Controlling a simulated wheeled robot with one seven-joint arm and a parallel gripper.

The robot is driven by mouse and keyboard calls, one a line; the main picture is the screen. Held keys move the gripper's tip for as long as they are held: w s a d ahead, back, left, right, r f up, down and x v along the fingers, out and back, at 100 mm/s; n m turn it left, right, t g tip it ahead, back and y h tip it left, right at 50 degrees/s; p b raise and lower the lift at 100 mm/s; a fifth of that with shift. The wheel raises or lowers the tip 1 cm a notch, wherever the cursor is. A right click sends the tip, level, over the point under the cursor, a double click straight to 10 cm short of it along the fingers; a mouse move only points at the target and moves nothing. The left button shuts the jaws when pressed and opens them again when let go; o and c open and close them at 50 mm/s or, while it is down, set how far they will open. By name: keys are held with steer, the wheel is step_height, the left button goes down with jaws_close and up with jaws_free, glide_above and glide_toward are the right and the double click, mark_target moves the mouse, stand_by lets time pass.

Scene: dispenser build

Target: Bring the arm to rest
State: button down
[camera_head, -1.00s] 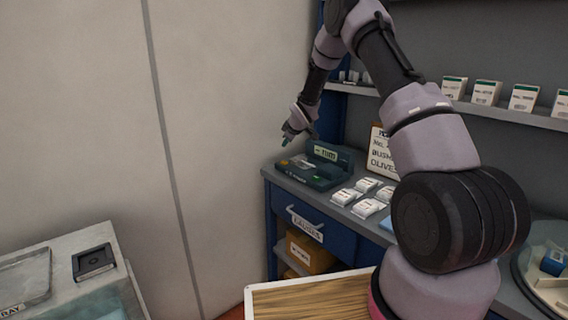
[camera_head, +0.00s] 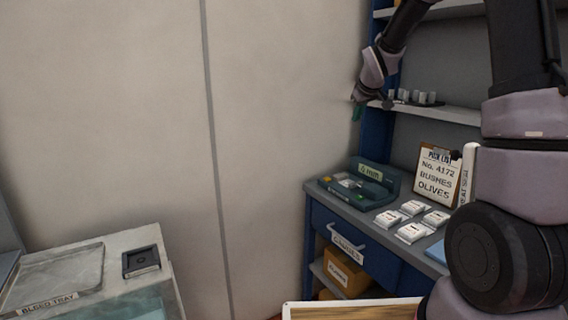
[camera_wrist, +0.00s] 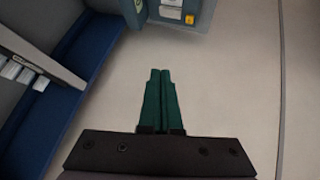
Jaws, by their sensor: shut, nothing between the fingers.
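My gripper (camera_head: 357,104) is up in the air in the head view, in front of the pale wall and beside the blue shelf post. In the wrist view its two green fingers (camera_wrist: 159,100) are together, with nothing between them. My arm reaches up along the right side of the head view and bends back down to the gripper. The gripper is above the dark green device (camera_head: 362,186) on the counter and touches nothing that I can see.
A blue cabinet (camera_head: 345,240) carries several white packets (camera_head: 413,233) and a pick list board (camera_head: 437,174). A shelf (camera_head: 440,112) holds small grey cylinders (camera_head: 415,97) near my gripper. A bleed tray (camera_head: 62,277) is at lower left. The pale wall (camera_head: 280,120) is bare.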

steer(key=s+d+r+m, duration=0.15)
steer(key=s+r, duration=0.25)
steer(key=s, duration=0.5)
steer(key=s+r+m, duration=0.3)
steer(key=s+r, duration=0.2)
steer(key=s, duration=0.3)
steer(key=s+a+m+g+y, duration=0.1)
steer(key=s+m, duration=0.4)
steer(key=s, duration=1.5)
steer(key=shift+s+a+y, duration=0.4)
steer(key=shift+f, duration=0.1)
stand_by(1.0)
